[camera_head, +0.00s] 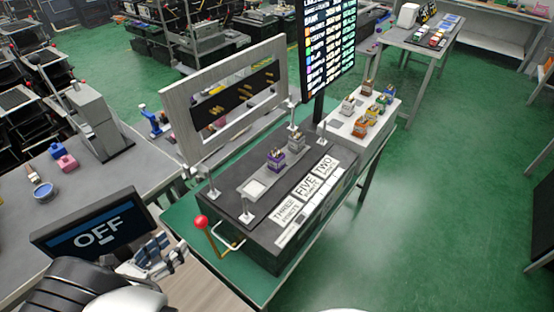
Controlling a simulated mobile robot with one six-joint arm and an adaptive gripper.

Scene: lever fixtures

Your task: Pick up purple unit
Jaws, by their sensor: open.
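The purple unit (276,160) is a small block with a purple body and a lighter top. It stands upright on the grey strip on top of the dark box fixture (255,215), near the middle of the view. A similar grey unit (297,141) stands just behind it to the right. My gripper (168,256) is at the lower left, in front of the fixture and well apart from the purple unit. It is open, and I see nothing between its fingers.
A red-knobbed lever (201,222) stands at the fixture's near left corner. A grey frame panel (225,98) rises behind the units. A screen reading OFF (97,234) is beside my gripper. A white tray (343,127) with several coloured units stands further back. Green floor is clear at right.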

